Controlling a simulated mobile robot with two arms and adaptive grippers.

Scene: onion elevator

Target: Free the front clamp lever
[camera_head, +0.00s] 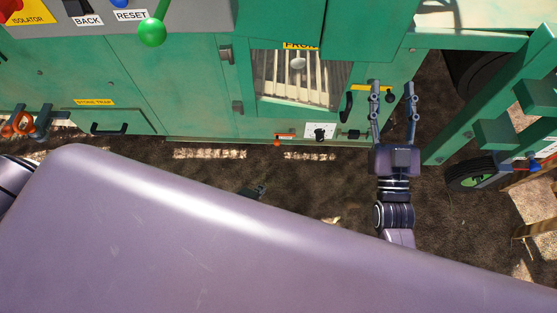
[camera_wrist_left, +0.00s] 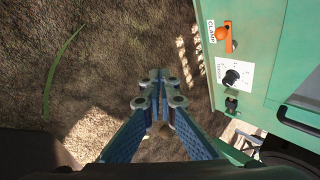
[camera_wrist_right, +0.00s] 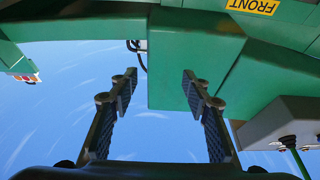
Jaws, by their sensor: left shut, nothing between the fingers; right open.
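The clamp lever is an orange lever (camera_wrist_left: 223,32) beside a CLAMP label on the green machine's panel, at upper right in the left wrist view. In the head view it is a small orange knob (camera_head: 277,143) low on the machine's front. My left gripper (camera_wrist_left: 158,82) is shut and empty, over the ground and apart from the lever. In the head view only a dark bit of it (camera_head: 256,189) shows past my purple body part, below the lever. My right gripper (camera_head: 393,88) is open and empty before the machine, right of the lever; its fingers also show in the right wrist view (camera_wrist_right: 159,80).
A dial plate (camera_head: 320,131) and a black handle (camera_head: 346,107) sit right of the lever. A windowed door (camera_head: 297,78) is above. A green frame with a wheel (camera_head: 480,170) stands at right. Orange shackles (camera_head: 20,123) hang at far left. Bare ground lies below the machine.

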